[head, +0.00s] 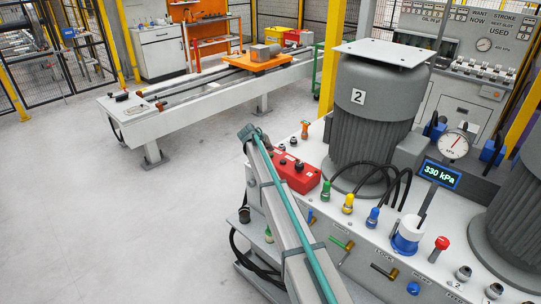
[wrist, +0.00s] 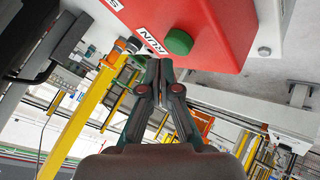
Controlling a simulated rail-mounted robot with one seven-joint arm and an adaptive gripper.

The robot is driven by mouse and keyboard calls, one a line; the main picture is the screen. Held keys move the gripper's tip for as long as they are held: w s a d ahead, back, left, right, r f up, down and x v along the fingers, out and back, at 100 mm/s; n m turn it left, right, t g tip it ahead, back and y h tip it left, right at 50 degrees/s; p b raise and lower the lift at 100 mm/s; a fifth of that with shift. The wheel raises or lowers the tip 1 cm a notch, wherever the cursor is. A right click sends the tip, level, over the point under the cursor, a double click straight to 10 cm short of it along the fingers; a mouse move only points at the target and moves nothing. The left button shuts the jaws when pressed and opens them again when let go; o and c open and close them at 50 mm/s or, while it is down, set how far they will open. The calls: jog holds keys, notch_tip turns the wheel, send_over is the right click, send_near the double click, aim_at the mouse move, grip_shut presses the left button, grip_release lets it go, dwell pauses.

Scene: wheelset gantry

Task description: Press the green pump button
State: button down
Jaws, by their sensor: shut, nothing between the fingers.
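The green button (wrist: 179,41) stands out from a red box (wrist: 215,22) in the wrist view, beside a white label reading RUN (wrist: 151,40). My gripper (wrist: 159,64) is shut and empty. Its fingertips show just below and left of the button in the picture; the button's face is not covered. A gap seems to remain, but I cannot tell its depth. In the head view the red box (head: 297,174) sits on the pump bench's front left edge, partly behind my arm. The green button and my gripper cannot be made out there.
The pump bench (head: 352,262) carries a grey motor (head: 372,115), hoses, coloured fittings, a gauge (head: 454,145) and a display reading 330 kPa (head: 441,175). A long rail table (head: 210,92) stands behind, left. The floor (head: 100,220) left of the bench is clear.

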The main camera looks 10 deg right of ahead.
jog(key=shift+f, duration=0.15)
dwell(0.3)
jog(key=shift+f+b, duration=0.3)
jog(key=shift+b, duration=0.2)
jog(key=shift+f+b, duration=0.45)
jog(key=shift+f, duration=0.05)
dwell(0.5)
jog(key=shift+r, duration=0.9)
jog(key=shift+r, duration=0.15)
jog(key=shift+r+p, duration=0.6)
jog(key=shift+r, duration=1.8)
